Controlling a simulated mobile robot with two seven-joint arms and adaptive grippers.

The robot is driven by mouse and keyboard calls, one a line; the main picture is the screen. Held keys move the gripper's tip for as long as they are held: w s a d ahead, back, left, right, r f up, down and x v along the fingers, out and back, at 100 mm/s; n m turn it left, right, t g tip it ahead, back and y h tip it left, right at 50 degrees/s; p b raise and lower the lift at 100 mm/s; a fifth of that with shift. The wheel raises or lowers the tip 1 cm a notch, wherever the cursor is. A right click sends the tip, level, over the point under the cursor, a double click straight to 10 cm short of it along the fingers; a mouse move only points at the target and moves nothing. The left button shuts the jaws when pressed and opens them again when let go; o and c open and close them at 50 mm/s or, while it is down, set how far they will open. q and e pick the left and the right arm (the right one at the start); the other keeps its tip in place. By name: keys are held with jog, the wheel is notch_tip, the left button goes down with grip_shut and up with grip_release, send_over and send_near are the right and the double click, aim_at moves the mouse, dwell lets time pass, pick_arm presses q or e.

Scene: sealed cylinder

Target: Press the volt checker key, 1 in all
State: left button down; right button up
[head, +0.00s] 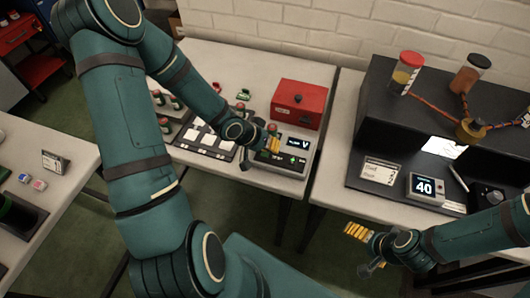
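The volt checker (297,141) appears to be the grey box with a dark panel and a small display reading V, at the middle of the back table. Green-lit marks show on the front of its panel, partly hidden by my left gripper. My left gripper (262,155) is at the left end of this panel, with its yellow finger pads over or beside it. I cannot tell whether it touches a key. My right gripper (364,250) is open and empty over the floor, in front of the right table.
A red box (299,103) stands behind the checker. A dark tray with white cards (199,140) lies left of it. The right table holds a black bench unit with jars (406,72) and a display reading 40 (424,187). A gap separates the tables.

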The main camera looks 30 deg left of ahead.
pick_arm(q)
jog(key=shift+f, duration=0.1)
dwell(0.5)
jog(key=shift+f, duration=0.35)
jog(key=shift+f+b, duration=0.4)
jog(key=shift+b, duration=0.05)
dwell(0.5)
jog(key=shift+r, duration=0.1)
jog(key=shift+r+p, duration=0.75)
jog(key=shift+p, duration=0.2)
notch_tip(320, 180, up, 5)
jog(key=p, duration=0.5)
